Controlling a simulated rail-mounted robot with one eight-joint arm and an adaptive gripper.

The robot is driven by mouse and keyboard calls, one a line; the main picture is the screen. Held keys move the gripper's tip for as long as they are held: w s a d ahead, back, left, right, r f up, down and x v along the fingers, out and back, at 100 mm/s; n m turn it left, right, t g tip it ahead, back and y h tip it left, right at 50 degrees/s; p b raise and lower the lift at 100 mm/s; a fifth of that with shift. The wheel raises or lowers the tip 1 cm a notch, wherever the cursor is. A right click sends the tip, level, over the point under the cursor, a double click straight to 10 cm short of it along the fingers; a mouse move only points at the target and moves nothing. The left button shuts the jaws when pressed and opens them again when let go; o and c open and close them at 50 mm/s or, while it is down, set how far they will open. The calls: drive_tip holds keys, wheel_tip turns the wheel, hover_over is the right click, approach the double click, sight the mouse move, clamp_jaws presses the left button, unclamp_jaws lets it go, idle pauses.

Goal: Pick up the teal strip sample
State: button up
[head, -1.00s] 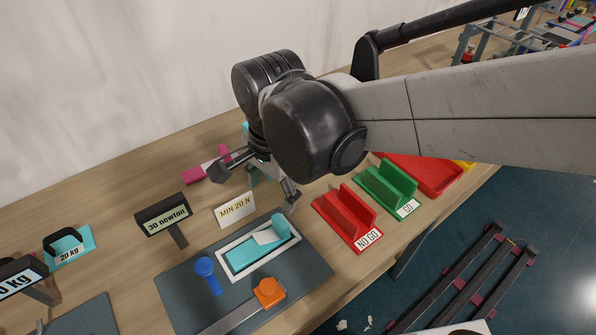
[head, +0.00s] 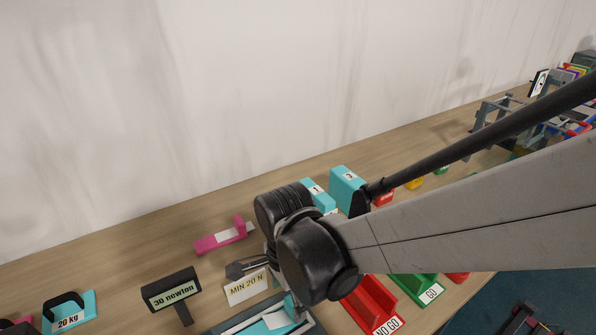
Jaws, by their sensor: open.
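A teal strip (head: 268,324) with a pale flap lies in a white-rimmed holder on a dark mat at the bottom edge of the head view; most of it is cut off below the frame. My gripper (head: 268,286) is open, its fingers spread on either side of the MIN 20 N sign's right end in the picture. One finger shows left of the wrist, the other lower right near the teal strip. The wrist hides much of the jaws, and I cannot tell whether a finger touches the strip. Nothing visible is held.
The MIN 20 N sign (head: 246,288) and 30 newton display (head: 171,294) stand close to the left. A pink piece (head: 222,237) and teal blocks (head: 347,188) lie behind. Red NO GO (head: 371,308) and green GO (head: 417,287) holders are right.

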sight(289, 306)
drive_tip(key=shift+s+d+f, duration=0.1)
drive_tip(key=shift+s+f, duration=0.05)
drive_tip(key=shift+f, duration=2.5)
drive_tip(key=c, duration=1.4)
drive_tip(key=shift+r, duration=0.1)
